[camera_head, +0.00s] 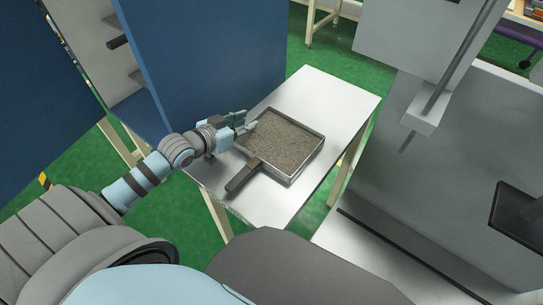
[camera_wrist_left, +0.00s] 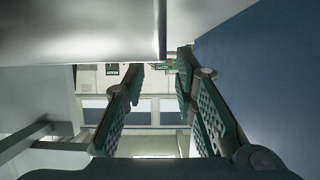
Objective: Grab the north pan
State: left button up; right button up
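A square metal pan (camera_head: 284,145) filled with grey-brown grains lies on a white table. Its dark handle (camera_head: 243,175) points to the lower left. My left gripper (camera_head: 246,122) is at the pan's upper-left side, close to its rim; I cannot tell whether it touches. In the left wrist view the left gripper's (camera_wrist_left: 160,68) two green-padded fingers are apart with nothing held between them. My right gripper is not in view. No label shows whether this is the north pan.
The white table (camera_head: 335,95) has free room beyond the pan. A blue panel (camera_head: 205,60) stands just behind my left gripper. A grey machine with a rod (camera_head: 455,65) stands at the right. The green floor (camera_head: 335,52) shows around the table.

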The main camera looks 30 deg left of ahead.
aim_at(253, 120)
pick_arm(q)
jog(key=b+x, duration=0.1)
jog(key=x, duration=0.2)
jog(key=shift+w+f, duration=0.2)
jog(key=shift+f, duration=0.1)
jog(key=shift+a+r, duration=0.1)
grip_shut()
jog(key=shift+r, duration=0.1)
